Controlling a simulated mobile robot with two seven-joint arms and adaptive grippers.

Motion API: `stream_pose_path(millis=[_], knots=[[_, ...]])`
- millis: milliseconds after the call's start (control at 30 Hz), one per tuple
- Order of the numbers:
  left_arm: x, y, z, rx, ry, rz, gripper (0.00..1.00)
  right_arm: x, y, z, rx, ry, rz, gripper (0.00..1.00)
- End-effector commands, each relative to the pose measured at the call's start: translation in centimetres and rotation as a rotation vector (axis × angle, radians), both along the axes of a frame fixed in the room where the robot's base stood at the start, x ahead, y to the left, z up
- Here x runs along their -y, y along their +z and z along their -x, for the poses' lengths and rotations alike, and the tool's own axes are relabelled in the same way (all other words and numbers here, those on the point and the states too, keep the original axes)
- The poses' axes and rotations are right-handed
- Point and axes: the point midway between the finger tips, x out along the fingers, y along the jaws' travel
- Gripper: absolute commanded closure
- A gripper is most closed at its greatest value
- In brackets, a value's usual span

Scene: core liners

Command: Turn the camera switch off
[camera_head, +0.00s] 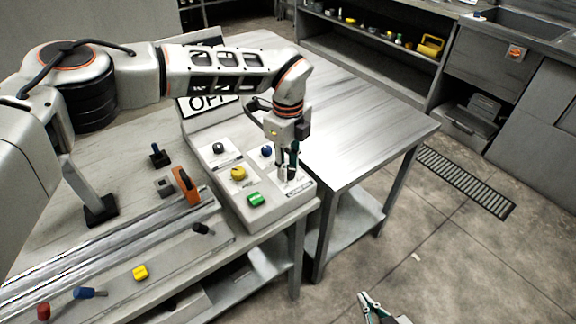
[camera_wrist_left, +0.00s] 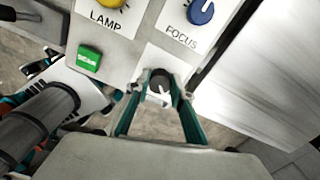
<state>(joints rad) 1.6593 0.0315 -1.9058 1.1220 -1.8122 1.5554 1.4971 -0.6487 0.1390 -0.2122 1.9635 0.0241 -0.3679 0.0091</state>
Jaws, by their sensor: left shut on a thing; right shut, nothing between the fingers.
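A grey control panel (camera_head: 222,197) stands on the workbench, with several coloured controls on its sloped face. My left gripper (camera_head: 288,172) points down at the panel's right front corner. In the left wrist view it is shut on a black knob (camera_wrist_left: 160,80) with a white mark, one finger on each side. The knob's own label is hidden, so I cannot read whether it is the camera switch. In the head view the gripper hides the knob. My right gripper (camera_head: 368,300) is shut and empty, low over the floor at the bottom edge.
Near the held knob are a green SCAN button (camera_wrist_left: 89,57), a yellow LAMP knob (camera_wrist_left: 108,3) and a blue FOCUS knob (camera_wrist_left: 201,12). A partly covered sign (camera_head: 208,103) stands behind the panel. An orange-handled clamp (camera_head: 187,186) is left of it. A bare metal table (camera_head: 370,125) adjoins on the right.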

Motion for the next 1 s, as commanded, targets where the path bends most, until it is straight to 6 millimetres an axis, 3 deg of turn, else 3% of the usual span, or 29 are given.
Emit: stream_pose_path(millis=[33, 100, 533, 1000], knots=[[-0.1, 0.0, 0.0, -0.001, 0.002, -0.001, 0.72, 0.0, -0.1, 0.0, -0.002, 0.0, 0.001, 1.0], [-0.1, 0.0, 0.0, -0.001, 0.002, -0.001, 0.61, 0.0, -0.2, 0.1, -0.003, 0.0, 0.001, 1.0], [0.0, 0.8, -0.1, 0.002, 0.001, 0.0, 0.61, 0.2, -0.1, 0.1, -0.003, 0.002, 0.004, 1.0], [0.0, 9.4, -0.1, 0.003, 0.001, 0.0, 0.61, 0.0, -0.1, 0.0, -0.001, 0.0, 0.001, 1.0]])
